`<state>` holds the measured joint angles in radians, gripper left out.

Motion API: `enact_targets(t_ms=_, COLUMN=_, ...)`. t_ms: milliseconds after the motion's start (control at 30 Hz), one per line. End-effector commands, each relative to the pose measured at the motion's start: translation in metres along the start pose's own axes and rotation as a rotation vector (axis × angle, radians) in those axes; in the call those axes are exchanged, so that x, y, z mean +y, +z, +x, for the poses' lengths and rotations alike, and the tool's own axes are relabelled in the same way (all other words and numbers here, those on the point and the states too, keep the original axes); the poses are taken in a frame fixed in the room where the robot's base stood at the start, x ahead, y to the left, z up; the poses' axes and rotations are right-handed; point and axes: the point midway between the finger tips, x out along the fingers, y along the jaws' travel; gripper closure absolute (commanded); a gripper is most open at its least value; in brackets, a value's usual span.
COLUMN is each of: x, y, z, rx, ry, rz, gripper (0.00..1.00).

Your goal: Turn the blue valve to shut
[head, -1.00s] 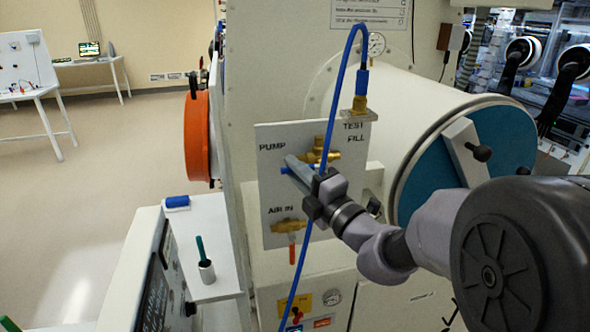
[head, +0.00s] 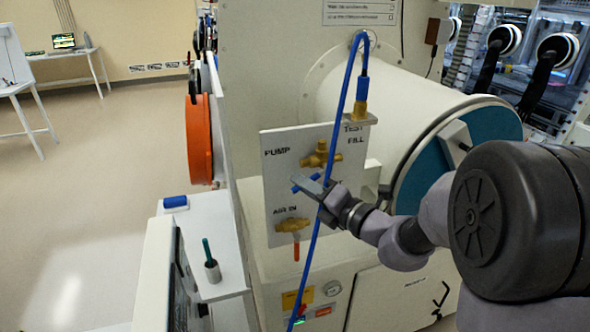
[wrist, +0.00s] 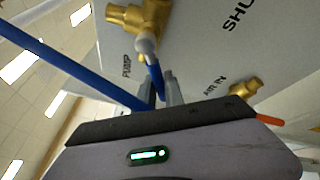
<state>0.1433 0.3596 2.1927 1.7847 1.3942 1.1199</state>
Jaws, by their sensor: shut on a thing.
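The blue valve is the brass one beside the PUMP label, with its brass body (head: 320,155) on the white panel (head: 275,185). Its blue handle (head: 299,187) slants down and left below the body, partly hidden by my gripper. My gripper (head: 303,183) is shut on the handle. In the wrist view the brass body (wrist: 145,18) is at the top, and the blue handle (wrist: 156,82) runs down between my two fingers (wrist: 159,92). A SHUT label (wrist: 240,12) shows at the upper right there; in the head view my gripper mostly covers it.
A blue hose (head: 345,105) hangs from the TEST FILL fitting across the panel, close to my gripper. The AIR IN valve (head: 292,225), with an orange handle, sits below. A white cylinder (head: 400,95) stands right; a side shelf (head: 225,240) is at left.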

Motion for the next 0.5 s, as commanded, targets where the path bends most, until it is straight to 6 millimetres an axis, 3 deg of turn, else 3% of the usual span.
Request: enact_targets(t_ms=500, x=-0.028, y=0.005, z=-0.008, rx=0.095, ry=-0.183, rz=-0.442, gripper=1.00)
